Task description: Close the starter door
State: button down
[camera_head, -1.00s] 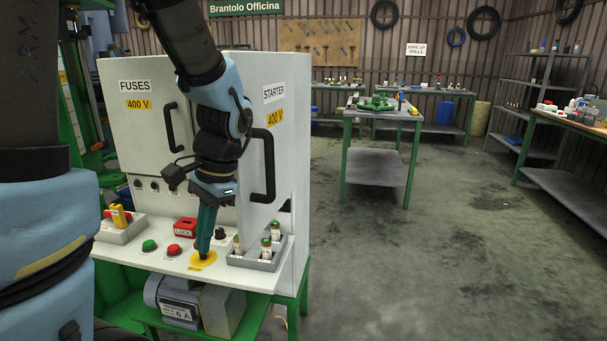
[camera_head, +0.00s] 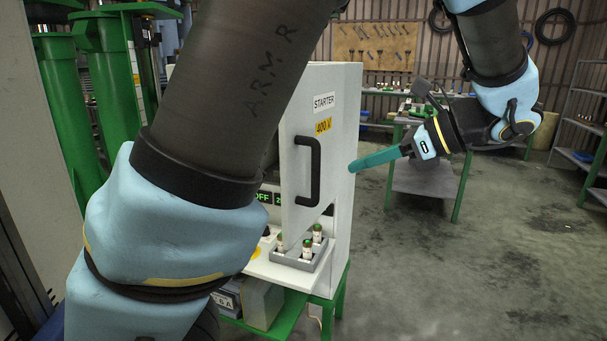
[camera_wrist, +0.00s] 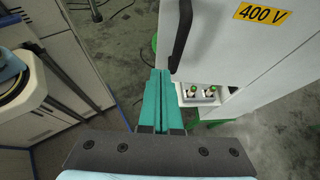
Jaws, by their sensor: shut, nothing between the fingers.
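The starter door (camera_head: 300,185) is a white panel with a black handle (camera_head: 307,170) and a 400 V label. It stands ajar, with a lit OFF display showing past its left edge. In the wrist view the handle (camera_wrist: 181,35) is just beyond the fingertips, and the label (camera_wrist: 262,12) is at upper right. My gripper (camera_head: 353,168) has teal fingers, shut and empty, at the right side of the cabinet in the head view. The fingers also show in the wrist view (camera_wrist: 160,75); whether they touch anything is unclear.
A grey tray (camera_head: 295,262) with green-topped fuses sits below the door; it also shows in the wrist view (camera_wrist: 190,102). My upper arm hides the cabinet's left part. A green-legged table (camera_head: 425,182) stands behind my gripper.

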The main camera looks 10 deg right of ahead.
jog(key=p, duration=0.2)
send_near(289, 181)
notch_tip(289, 181, down, 3)
jog(key=a, duration=0.1)
jog(key=w+a, duration=0.2)
jog(key=a, duration=0.1)
jog(key=shift+w+p, duration=0.3)
jog(key=shift+p, duration=0.05)
jog(key=shift+w+a, duration=0.25)
jog(key=shift+a, duration=0.15)
